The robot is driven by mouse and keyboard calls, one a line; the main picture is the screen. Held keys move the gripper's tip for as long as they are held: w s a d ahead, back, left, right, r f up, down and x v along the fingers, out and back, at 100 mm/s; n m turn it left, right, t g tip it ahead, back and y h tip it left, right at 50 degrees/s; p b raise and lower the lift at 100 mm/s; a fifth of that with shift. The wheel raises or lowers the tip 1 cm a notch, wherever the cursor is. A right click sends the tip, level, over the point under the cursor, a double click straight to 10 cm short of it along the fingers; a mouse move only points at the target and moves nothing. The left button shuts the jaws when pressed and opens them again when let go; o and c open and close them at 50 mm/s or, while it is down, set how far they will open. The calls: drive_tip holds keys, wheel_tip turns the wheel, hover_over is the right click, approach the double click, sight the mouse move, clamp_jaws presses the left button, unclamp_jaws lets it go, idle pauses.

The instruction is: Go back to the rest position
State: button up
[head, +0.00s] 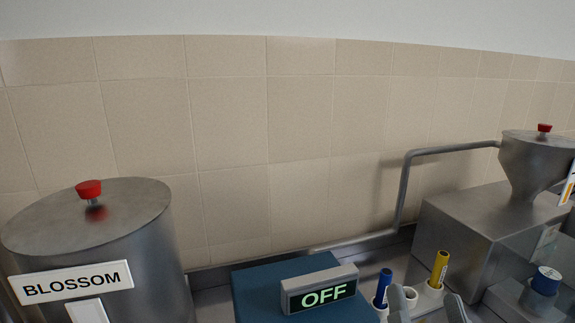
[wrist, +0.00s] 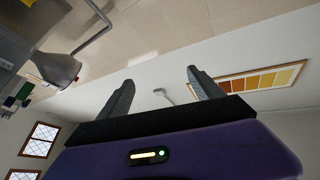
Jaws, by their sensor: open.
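My gripper (wrist: 160,82) is open, with its two grey fingers spread apart and nothing between them in the wrist view. The wrist view looks upward past the fingers to the white wall and ceiling. In the head view only the two fingertips (head: 427,306) show at the bottom edge, in front of the marker holders. Whether they touch anything there cannot be told.
A steel tank (head: 150,250) labelled BLOSSOM stands at left. A display (head: 320,291) reading OFF sits on a blue block. A blue marker (head: 383,287) and a yellow marker (head: 438,268) stand in white holders. A steel hopper machine (head: 480,232) fills the right.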

drive_tip(key=s+d+f+n+g, duration=0.1)
drive_tip(key=s+f+g, duration=0.3)
drive_tip(key=s+f, duration=0.6)
drive_tip(key=s+d+f+n+g+y, duration=0.1)
drive_tip(key=s+f+n+g, duration=0.2)
drive_tip(key=s+f, duration=0.8)
drive_tip(key=s+n, duration=0.1)
drive_tip(key=s, duration=0.6)
drive_tip(key=shift+f+g+y, duration=0.2)
drive_tip(key=shift+g+y, duration=0.1)
drive_tip(key=shift+g, duration=0.1)
